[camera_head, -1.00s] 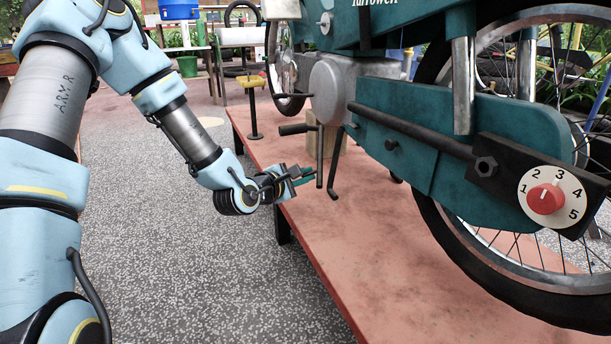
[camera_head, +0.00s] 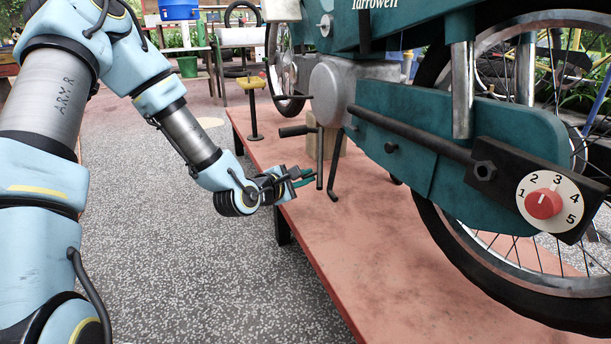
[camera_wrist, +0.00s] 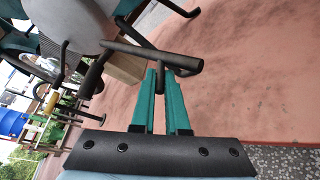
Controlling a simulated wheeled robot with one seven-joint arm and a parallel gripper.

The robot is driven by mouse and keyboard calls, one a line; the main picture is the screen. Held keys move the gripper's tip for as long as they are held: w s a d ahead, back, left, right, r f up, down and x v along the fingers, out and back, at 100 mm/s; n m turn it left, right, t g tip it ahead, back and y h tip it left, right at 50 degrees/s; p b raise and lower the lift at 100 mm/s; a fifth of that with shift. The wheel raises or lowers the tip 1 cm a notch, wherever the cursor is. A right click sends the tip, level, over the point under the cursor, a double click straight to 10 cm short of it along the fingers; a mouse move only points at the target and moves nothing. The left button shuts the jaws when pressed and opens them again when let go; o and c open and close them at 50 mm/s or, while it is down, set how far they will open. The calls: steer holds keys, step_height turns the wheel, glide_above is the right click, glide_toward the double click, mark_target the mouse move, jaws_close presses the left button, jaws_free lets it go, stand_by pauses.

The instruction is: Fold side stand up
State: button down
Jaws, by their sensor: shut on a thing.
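A dark leg (camera_head: 320,160), apparently the side stand, hangs below the moped's grey engine housing. In the wrist view it is a thick dark bar (camera_wrist: 180,58) crossing in front of the fingers. My gripper (camera_head: 309,176) is at its lower end, low over the red platform. In the wrist view the green fingers of my gripper (camera_wrist: 160,80) are shut on a short dark peg at the bar. The exact contact is partly hidden by the fingers. A second dark hooked lever (camera_head: 335,168) hangs just to the right, apart from the fingers.
The teal moped (camera_head: 440,140) stands on the red platform (camera_head: 370,260). A black rubber pedal (camera_head: 298,130) juts out above my gripper. A numbered dial (camera_head: 545,203) is at the right. Speckled floor (camera_head: 210,270) lies open left of the platform.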

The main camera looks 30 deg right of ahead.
steer(key=r+p, duration=0.1)
steer(key=p, duration=0.2)
steer(key=r+n+p, duration=0.1)
steer(key=p, duration=0.2)
steer(key=shift+s+a+r+g, duration=0.1)
steer(key=shift+s+r+g, duration=0.15)
steer(key=shift+s+g, duration=0.15)
steer(key=c, duration=0.9)
jaws_free()
steer(key=p+v, duration=0.3)
steer(key=v, duration=0.7)
steer(key=shift+s+a+r, duration=0.15)
steer(key=shift+a+r, duration=0.1)
steer(key=shift+r, duration=0.05)
